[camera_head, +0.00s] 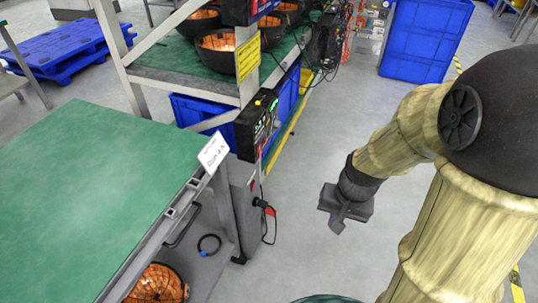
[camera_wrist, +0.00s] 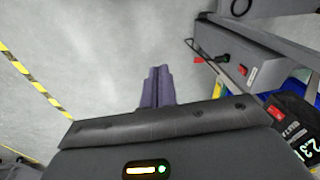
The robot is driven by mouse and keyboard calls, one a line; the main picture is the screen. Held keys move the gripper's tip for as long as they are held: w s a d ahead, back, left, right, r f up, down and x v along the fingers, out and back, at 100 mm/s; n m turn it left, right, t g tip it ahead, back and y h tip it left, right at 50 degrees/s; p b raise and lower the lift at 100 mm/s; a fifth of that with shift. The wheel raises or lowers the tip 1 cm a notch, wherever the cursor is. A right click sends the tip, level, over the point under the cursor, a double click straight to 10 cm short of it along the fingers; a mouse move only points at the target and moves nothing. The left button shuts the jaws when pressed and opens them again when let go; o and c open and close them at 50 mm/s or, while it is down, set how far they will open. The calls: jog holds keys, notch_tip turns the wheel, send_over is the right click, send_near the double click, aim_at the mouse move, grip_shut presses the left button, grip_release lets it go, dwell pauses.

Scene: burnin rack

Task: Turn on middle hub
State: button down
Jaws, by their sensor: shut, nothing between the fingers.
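My gripper (camera_head: 338,222) hangs over bare floor to the right of the rack and touches nothing. Its two fingers (camera_wrist: 157,72) are together and empty in the wrist view. A grey box with a red switch and red plug (camera_head: 248,195) stands at the right end of the green-topped bench, left of my gripper. It also shows in the wrist view as a grey box (camera_wrist: 245,68) at upper right. A black unit with a lit display (camera_head: 257,125) is on the rack post, and part of one (camera_wrist: 295,130) shows at lower right. I cannot tell which is the middle hub.
The green-topped bench (camera_head: 90,190) fills the lower left. A rack shelf (camera_head: 180,85) holds several dark bowls with orange glowing insides. A blue bin (camera_head: 425,40) stands at the back right. Black cables hang by the rack and grey box. Floor (camera_head: 310,165) around my gripper is clear.

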aim_at(260, 150)
jog(key=w+a+f+m+g+y, duration=0.1)
jog(key=w+a+f+m+y, duration=0.45)
jog(key=w+m+y, duration=0.45)
jog(key=w+d+r+m+t+y, duration=0.2)
jog(key=w+m+t+y, duration=0.2)
jog(key=w+m, duration=0.5)
jog(key=shift+w+d+r+t+y, duration=0.2)
jog(key=shift+w+r+t+y, duration=0.1)
jog(key=shift+w+t, duration=0.55)
jog(key=shift+w+a, duration=0.1)
jog(key=shift+a, duration=0.05)
jog(key=b+x, duration=0.3)
jog(key=x, duration=1)
jog(key=shift+a, duration=0.4)
jog(key=shift+w+f, duration=0.1)
jog(key=shift+f, duration=0.05)
jog(key=shift+a, duration=0.2)
jog(key=shift+d, duration=0.1)
